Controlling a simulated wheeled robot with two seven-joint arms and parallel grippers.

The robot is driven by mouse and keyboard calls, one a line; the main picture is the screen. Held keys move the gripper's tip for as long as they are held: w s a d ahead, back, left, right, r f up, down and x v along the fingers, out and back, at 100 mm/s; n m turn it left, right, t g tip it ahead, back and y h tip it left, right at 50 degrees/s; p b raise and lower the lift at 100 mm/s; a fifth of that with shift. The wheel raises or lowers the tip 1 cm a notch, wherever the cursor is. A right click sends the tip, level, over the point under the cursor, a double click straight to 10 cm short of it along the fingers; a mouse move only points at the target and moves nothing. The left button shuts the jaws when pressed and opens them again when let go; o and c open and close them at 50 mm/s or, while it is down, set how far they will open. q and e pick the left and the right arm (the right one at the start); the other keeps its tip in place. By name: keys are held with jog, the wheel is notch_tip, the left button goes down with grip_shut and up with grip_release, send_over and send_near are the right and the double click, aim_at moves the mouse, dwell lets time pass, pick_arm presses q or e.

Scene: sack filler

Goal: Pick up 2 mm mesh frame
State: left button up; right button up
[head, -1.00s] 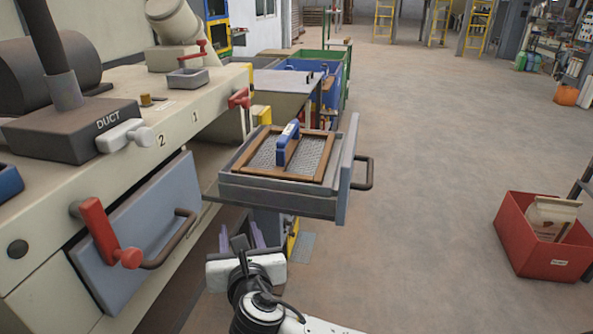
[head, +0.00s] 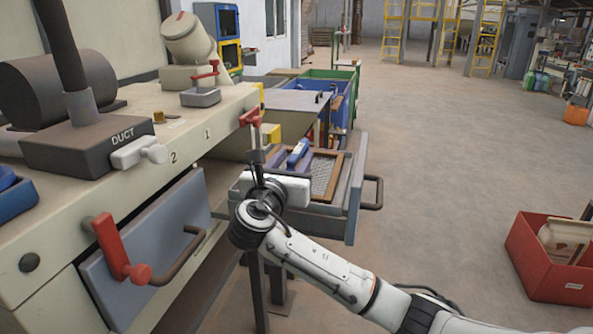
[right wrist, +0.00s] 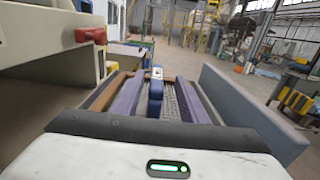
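The mesh frame (head: 323,173) has a brown wooden border, grey mesh and an upright blue handle (head: 298,152). It lies in the open grey drawer (head: 355,190); its near left part is hidden behind my right gripper (head: 279,167) in the head view. In the right wrist view, the purple fingers of my right gripper (right wrist: 158,88) are apart and point toward the frame. The blue handle (right wrist: 156,92) shows between them, with mesh (right wrist: 172,103) around it. The fingers do not visibly touch the handle. My left gripper is not in view. No mesh-size label is readable.
A cream machine with slots marked 1 and 2 stands left, with a closed-looking grey panel (head: 150,245) and red lever (head: 115,245). Another red lever (head: 250,118) is near the drawer. A red bin (head: 545,270) stands right. Floor right of the drawer is clear.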

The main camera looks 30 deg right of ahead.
aim_at(299, 148)
jog(key=x, duration=0.6)
jog(key=shift+w+a+f+p, duration=0.1)
jog(key=shift+a+f+p, duration=0.1)
jog(key=shift+f+p, duration=0.15)
grip_shut()
jog(key=shift+r, duration=0.1)
dwell(1.0)
